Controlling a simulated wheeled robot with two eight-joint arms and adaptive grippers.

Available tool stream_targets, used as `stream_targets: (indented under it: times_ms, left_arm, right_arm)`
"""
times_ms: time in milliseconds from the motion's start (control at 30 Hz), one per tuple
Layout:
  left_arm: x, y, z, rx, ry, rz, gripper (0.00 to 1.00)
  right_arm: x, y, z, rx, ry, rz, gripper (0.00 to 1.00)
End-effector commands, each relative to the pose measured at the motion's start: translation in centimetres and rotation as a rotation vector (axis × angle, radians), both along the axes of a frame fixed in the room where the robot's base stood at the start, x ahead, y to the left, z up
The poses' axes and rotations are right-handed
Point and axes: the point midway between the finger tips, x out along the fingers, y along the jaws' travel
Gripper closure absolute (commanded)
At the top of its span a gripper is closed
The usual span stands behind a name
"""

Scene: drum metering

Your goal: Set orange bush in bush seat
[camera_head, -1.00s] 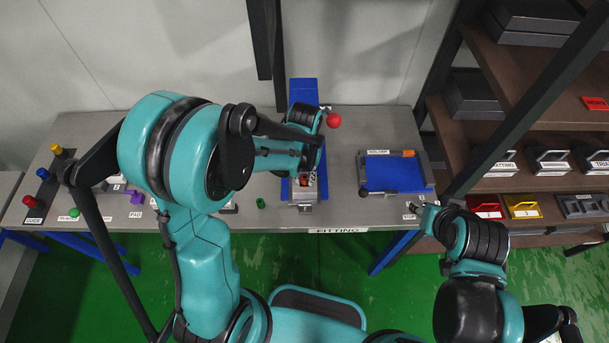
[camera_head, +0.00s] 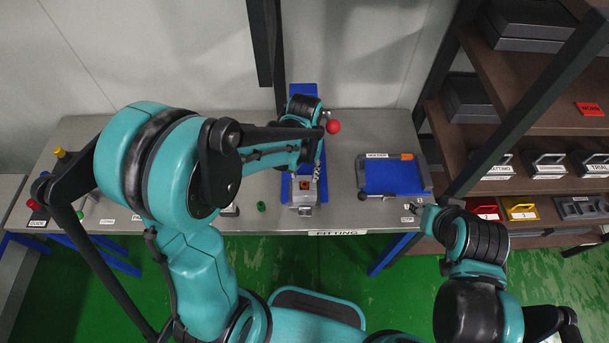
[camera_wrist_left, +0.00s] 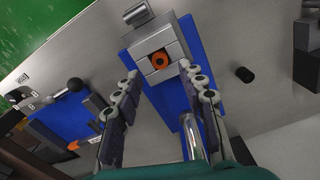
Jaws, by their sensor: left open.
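The orange bush (camera_wrist_left: 160,60) sits in the square opening of the grey block, the bush seat (camera_wrist_left: 168,40), and its dark centre hole faces up. In the head view the orange bush (camera_head: 305,185) shows small within the grey seat block (camera_head: 304,197) on the blue base. I cannot tell if it is fully down. My left gripper (camera_wrist_left: 162,76) is open and empty, its two fingers apart with the bush showing between and beyond them. In the head view the left gripper (camera_head: 316,172) is beside the block's far side. My right gripper (camera_head: 418,209) is near the table's front edge, its jaws unclear.
A blue tray (camera_head: 390,190) with grey edges lies to the right. A small green part (camera_head: 262,206) stands left of the seat. A red ball knob (camera_head: 333,127) is close to the left wrist. Dark posts (camera_head: 265,50) rise behind the table.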

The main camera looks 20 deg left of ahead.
Motion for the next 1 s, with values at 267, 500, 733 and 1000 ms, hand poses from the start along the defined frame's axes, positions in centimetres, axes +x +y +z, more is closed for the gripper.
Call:
stream_targets:
  times_ms: [267,500,733,1000]
  left_arm:
    - [0.0,0.0,6.3,0.000,0.000,0.000,0.59]
    - [-0.1,0.1,8.5,-0.001,-0.005,0.000,0.59]
    - [-2.3,1.2,11.1,-0.011,-0.122,-0.001,0.59]
    - [-7.4,3.5,14.4,-0.012,-0.412,-0.010,0.59]
  right_arm:
    - [0.0,0.0,1.7,0.000,0.000,0.000,0.60]
    - [0.0,0.0,2.1,0.000,0.000,0.000,0.60]
    - [0.0,0.0,2.1,0.000,0.000,0.000,0.60]
    - [0.0,0.0,2.1,0.000,0.000,0.000,0.60]
